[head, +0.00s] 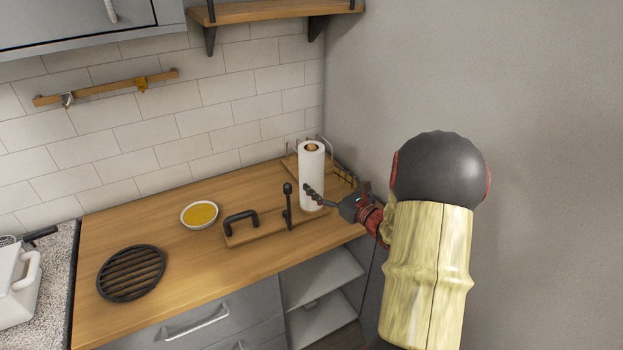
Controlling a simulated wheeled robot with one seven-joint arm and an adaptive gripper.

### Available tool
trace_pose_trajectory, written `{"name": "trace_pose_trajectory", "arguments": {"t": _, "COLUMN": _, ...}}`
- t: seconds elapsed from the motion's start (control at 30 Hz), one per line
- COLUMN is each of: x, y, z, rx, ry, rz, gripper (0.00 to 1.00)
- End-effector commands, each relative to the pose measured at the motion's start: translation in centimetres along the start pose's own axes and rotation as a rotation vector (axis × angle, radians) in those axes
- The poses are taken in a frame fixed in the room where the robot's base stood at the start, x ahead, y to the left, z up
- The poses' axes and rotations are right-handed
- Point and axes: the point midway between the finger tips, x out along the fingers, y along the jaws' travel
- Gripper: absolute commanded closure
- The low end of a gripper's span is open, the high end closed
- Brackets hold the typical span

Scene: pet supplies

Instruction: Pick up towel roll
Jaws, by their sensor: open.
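The towel roll (311,170) is white, with a brown core at its top, and stands upright near the right back corner of the wooden counter. My gripper (312,196) reaches in from the right, with my arm filling the right of the head view. A dark finger overlaps the lower front of the roll in the picture. The gripper is open. I cannot tell whether it touches the roll or how the far finger lies. The lower right side of the roll is partly hidden by the gripper.
A wooden tray (245,236) with black handles (241,222) lies just left of the roll. A wire rack (342,173) stands behind it by the wall. A bowl of yellow food (199,214) and a round black trivet (131,273) sit further left.

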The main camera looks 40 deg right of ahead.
Motion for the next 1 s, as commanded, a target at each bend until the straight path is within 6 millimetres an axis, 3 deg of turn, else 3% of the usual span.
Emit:
{"name": "trace_pose_trajectory", "arguments": {"t": 0.57, "x": 6.3, "y": 0.0, "z": -0.2, "rx": -0.002, "ry": 0.001, "rz": 0.004, "gripper": 0.19}}
{"name": "trace_pose_trajectory", "arguments": {"t": 0.8, "x": 6.6, "y": -0.1, "z": -0.1, "rx": -0.003, "ry": 0.002, "rz": 0.002, "gripper": 0.19}}
{"name": "trace_pose_trajectory", "arguments": {"t": 1.0, "x": 6.6, "y": -0.1, "z": -0.1, "rx": -0.003, "ry": 0.002, "rz": 0.002, "gripper": 0.31}}
